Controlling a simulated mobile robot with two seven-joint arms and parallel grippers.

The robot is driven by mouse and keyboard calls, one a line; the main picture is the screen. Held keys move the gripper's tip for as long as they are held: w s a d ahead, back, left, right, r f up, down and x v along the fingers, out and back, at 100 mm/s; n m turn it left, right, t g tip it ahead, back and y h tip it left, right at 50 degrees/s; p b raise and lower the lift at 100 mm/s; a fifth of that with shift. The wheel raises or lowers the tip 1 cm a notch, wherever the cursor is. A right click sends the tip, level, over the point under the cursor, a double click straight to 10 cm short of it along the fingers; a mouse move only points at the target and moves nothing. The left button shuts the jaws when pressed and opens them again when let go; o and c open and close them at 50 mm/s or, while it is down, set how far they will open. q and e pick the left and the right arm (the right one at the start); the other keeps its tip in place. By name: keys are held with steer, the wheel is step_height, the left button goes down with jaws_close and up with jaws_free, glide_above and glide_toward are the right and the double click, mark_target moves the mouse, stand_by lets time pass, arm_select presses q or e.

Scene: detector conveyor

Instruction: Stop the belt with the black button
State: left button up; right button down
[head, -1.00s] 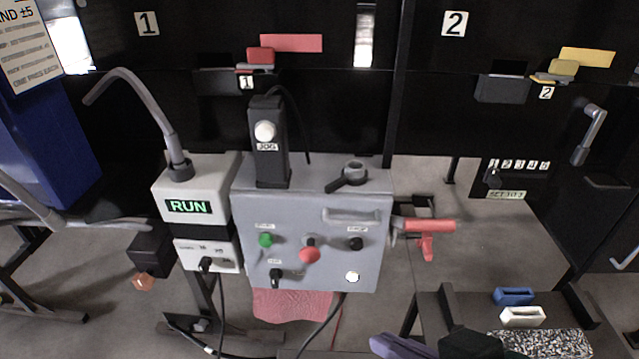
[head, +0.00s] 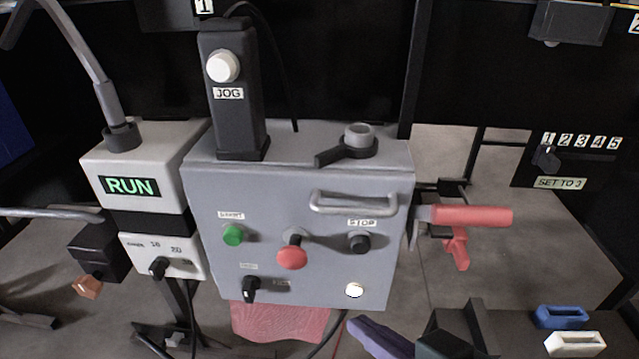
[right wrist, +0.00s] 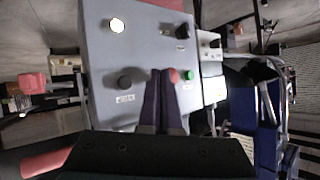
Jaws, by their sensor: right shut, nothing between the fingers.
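The black button (head: 359,243) sits on the front of the grey control box (head: 300,205), under a STOP label, and looks unpressed. In the right wrist view the black button (right wrist: 124,82) is left of my fingertips. The display (head: 130,186) reads RUN in green. My right gripper (head: 372,330) is below and in front of the box in the head view. Its purple fingers are together and empty in the right wrist view (right wrist: 163,75), pointing at the panel with the red button close by the tips. I cannot tell whether they touch it. My left gripper is out of view.
The panel also has a green button (head: 232,235), a red mushroom button (head: 292,257), a black selector (head: 251,289) and a white button (head: 354,290). A handle (head: 352,203) juts out above STOP. A red-handled clamp (head: 470,216) sticks out right.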

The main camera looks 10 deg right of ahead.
steer(key=shift+w, duration=0.1)
steer(key=b, duration=0.4)
glide_toward(352, 252)
step_height(352, 252, down, 3)
steer(key=w+a, duration=0.2)
steer(key=a, duration=0.1)
steer(key=shift+w+d, duration=0.2)
steer(key=shift+w, duration=0.6)
stand_by(0.9)
steer(key=shift+w+d+b, duration=0.1)
steer(key=shift+w+b, duration=0.2)
steer(key=shift+w, duration=0.1)
steer(key=shift+w+d+f+b, duration=0.1)
steer(key=shift+w+d+b, duration=0.15)
steer(key=shift+w, duration=0.2)
stand_by(0.6)
steer(key=shift+a, duration=0.1)
steer(key=shift+s+a+p, duration=0.25)
steer(key=shift+s+p, duration=0.5)
steer(key=shift+s, duration=0.1)
